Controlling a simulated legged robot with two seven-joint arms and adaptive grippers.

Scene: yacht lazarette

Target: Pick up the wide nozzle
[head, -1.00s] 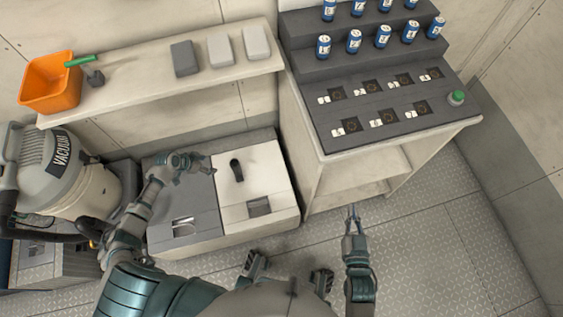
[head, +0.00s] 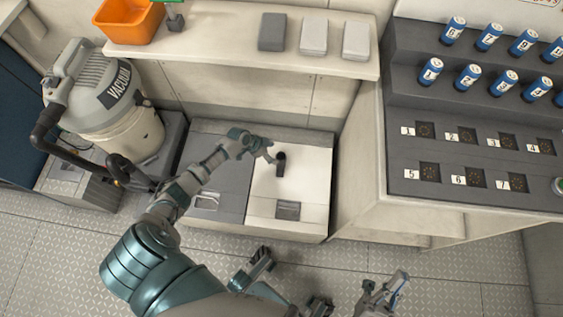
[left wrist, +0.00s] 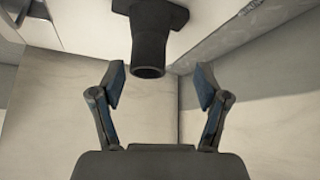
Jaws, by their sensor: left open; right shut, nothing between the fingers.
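The wide nozzle, a dark grey, nearly black piece (head: 281,163), stands on the white lid of the low locker. In the left wrist view the nozzle (left wrist: 150,45) has a broad upper part and a round open end pointing at me. My left gripper (head: 268,153) is open just left of the nozzle. In the left wrist view the nozzle's end lies between the lines of the two fingers, a little beyond the fingertips, with nothing held. My right gripper (head: 392,290) is shut and empty, low over the floor, away from the nozzle.
The low locker has a grey lid (head: 222,165) beside the white lid (head: 312,185). A vacuum (head: 115,105) stands left. Above is a shelf (head: 215,35) with an orange bin (head: 130,22) and several blocks. A stepped rack with numbered blue cans (head: 431,70) is at right.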

